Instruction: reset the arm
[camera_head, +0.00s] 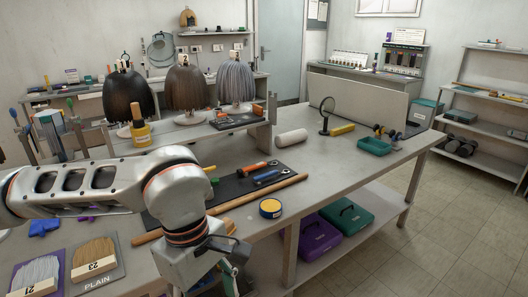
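My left arm (95,185) comes in from the left, over the near part of the long table (340,165). It bends downward at a grey joint near the middle of the picture. My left gripper (228,280) hangs at the bottom edge, beside the table's near edge. My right arm and gripper do not show.
Bristle samples (94,258) lie at lower left. Wigs (186,86) stand behind. Purple (317,238) and green (346,215) cases sit below. Right-hand floor is clear.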

